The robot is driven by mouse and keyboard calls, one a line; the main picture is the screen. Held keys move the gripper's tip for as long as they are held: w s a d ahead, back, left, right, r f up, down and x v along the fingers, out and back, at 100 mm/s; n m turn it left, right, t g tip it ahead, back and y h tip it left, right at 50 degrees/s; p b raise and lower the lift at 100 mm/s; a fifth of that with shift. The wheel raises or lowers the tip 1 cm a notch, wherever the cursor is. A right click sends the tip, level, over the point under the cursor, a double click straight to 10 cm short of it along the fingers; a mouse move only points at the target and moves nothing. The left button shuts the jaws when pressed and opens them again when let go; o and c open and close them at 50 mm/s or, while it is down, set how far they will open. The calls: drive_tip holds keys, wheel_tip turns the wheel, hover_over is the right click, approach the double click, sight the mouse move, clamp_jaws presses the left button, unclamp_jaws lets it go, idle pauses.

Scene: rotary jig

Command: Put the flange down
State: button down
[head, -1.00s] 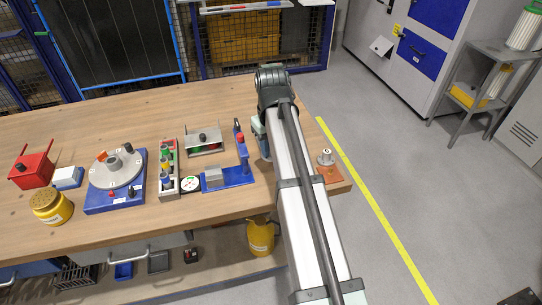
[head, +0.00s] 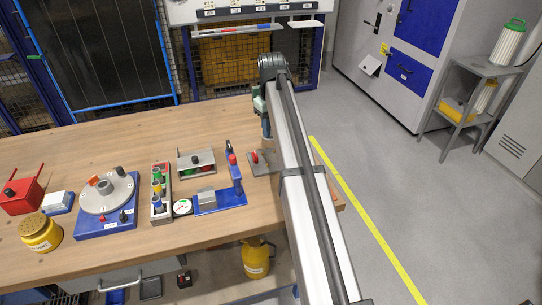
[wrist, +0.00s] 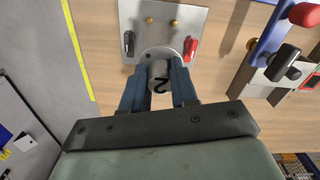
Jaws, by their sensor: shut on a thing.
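The flange (wrist: 158,52) is a grey round part with a short hub marked with a dark 2, in the wrist view. My gripper (wrist: 159,76) is shut on the hub, one blue-grey finger on each side. The flange overlaps the near edge of a grey plate (wrist: 190,18) with two brass pins, a black clamp (wrist: 129,43) and a red clamp (wrist: 190,48). I cannot tell whether it touches the plate. In the head view, part of the plate (head: 255,168) shows left of my arm; the flange is hidden.
A blue fixture (head: 222,200) stands left of the plate. Further left are a rack of coloured pegs (head: 161,190), a rotary jig (head: 106,196), a yellow can (head: 40,234) and a red box (head: 22,190). Bare bench lies behind them.

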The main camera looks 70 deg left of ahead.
drive_tip(key=shift+f, duration=4.75)
drive_tip(key=shift+d+f, duration=0.1)
drive_tip(key=c, duration=0.9)
unclamp_jaws()
drive_tip(key=shift+o, duration=0.2)
wheel_tip(320, 180, up, 12)
drive_tip(key=shift+r, duration=0.15)
